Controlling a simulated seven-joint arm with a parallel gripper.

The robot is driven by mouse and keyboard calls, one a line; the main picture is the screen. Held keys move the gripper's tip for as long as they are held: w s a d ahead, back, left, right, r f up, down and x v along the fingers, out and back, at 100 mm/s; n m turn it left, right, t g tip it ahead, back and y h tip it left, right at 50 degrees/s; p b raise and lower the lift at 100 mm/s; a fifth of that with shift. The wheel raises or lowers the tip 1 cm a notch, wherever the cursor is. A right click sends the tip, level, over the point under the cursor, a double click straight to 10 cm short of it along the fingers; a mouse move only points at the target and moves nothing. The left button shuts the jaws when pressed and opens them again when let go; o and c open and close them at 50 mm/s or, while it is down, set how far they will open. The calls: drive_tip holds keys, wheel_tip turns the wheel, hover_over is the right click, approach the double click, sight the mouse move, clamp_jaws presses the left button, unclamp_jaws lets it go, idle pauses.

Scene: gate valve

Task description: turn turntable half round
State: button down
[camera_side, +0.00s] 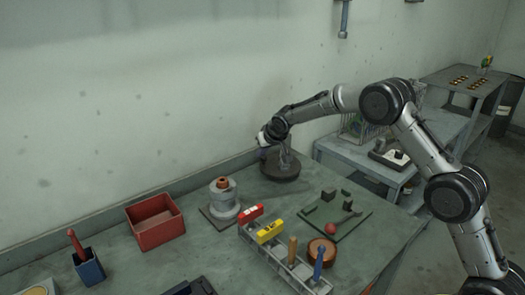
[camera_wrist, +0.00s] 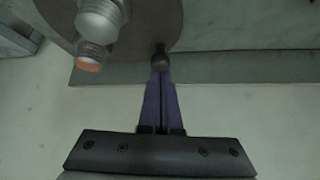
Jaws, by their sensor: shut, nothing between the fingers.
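The turntable (camera_side: 279,173) is a dark round disc at the back of the bench, near the wall. A grey valve-like fitting stands on it, partly hidden by my arm in the side view. In the wrist view the turntable (camera_wrist: 150,18) fills the top, and the fitting (camera_wrist: 97,22) shows a ribbed neck and an orange end. A small dark knob (camera_wrist: 160,50) sits at the disc's rim. My gripper (camera_wrist: 161,70) is shut and empty, its purple fingertips right at the knob; I cannot tell if they touch. In the side view my gripper (camera_side: 262,153) is at the turntable's left side.
A grey spool-like part with an orange top (camera_side: 223,197) and a red bin (camera_side: 156,221) stand left of the turntable. A grey rack (camera_side: 285,262) and a green mat (camera_side: 350,226) with small parts lie in front. The wall (camera_side: 120,120) is close behind.

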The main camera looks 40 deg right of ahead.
sight(265, 169)
drive_tip(key=shift+s+a+n+y, duration=0.15)
drive_tip(key=shift+s+n+y, duration=0.15)
drive_tip(key=shift+n, duration=0.2)
drive_tip(key=shift+s+a+f, duration=0.1)
drive_tip(key=shift+s+a, duration=0.3)
drive_tip(key=shift+s, duration=0.05)
drive_tip(key=shift+s+a, duration=0.15)
drive_tip(key=shift+s, duration=0.45)
drive_tip(key=shift+s+a, duration=0.1)
drive_tip(key=shift+s, duration=0.2)
